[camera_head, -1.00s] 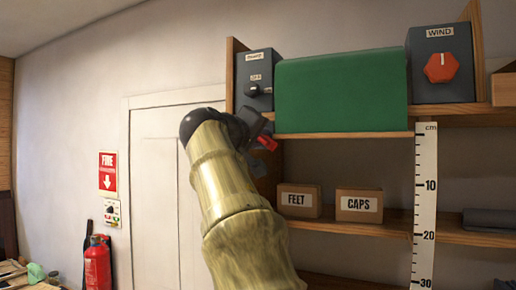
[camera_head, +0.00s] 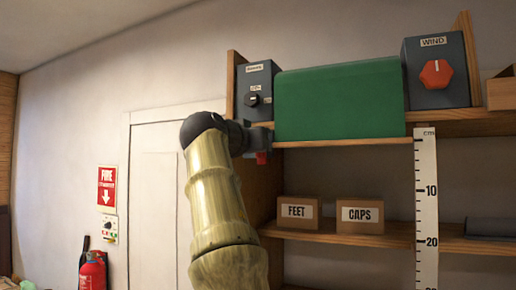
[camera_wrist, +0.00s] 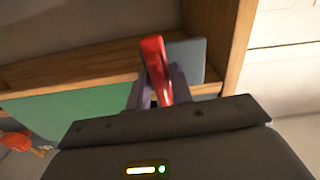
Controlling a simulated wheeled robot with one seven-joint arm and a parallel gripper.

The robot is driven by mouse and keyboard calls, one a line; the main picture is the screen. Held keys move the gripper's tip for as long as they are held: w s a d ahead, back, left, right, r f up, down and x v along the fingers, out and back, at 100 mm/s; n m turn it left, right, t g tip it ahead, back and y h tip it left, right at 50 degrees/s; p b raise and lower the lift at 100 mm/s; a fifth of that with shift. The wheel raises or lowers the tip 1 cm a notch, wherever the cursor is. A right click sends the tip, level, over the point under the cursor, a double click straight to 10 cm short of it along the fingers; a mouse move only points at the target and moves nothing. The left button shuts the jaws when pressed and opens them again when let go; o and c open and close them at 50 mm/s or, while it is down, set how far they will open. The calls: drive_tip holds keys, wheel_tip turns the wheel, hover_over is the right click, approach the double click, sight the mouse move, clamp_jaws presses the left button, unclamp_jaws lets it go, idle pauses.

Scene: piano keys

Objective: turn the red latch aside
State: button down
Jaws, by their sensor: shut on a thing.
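The red latch (camera_wrist: 156,65) shows in the wrist view as a long red bar between my fingers. In the head view only a small red part of the latch (camera_head: 262,158) shows, hanging below my gripper; the rest is hidden. My gripper (camera_head: 260,140) is at the left front edge of the upper shelf, below the left grey box. In the wrist view my gripper (camera_wrist: 155,92) has a finger on each side of the latch and is shut on it. The green cover (camera_head: 338,100) is down beside it, and also shows in the wrist view (camera_wrist: 75,105).
A grey box with a black knob (camera_head: 254,92) stands above my gripper. A WIND box with a red knob (camera_head: 436,74) is at the right. FEET (camera_head: 297,211) and CAPS (camera_head: 360,214) boxes sit on the lower shelf. A ruler (camera_head: 427,200) hangs at the right.

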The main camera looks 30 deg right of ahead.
drive_tip(key=shift+m, duration=0.5)
drive_tip(key=c, duration=1.5)
unclamp_jaws()
drive_tip(key=shift+o, duration=0.2)
drive_tip(key=shift+a, duration=0.1)
drive_tip(key=b+v, duration=0.4)
drive_tip(key=v, duration=1.3)
drive_tip(key=shift+f, duration=0.15)
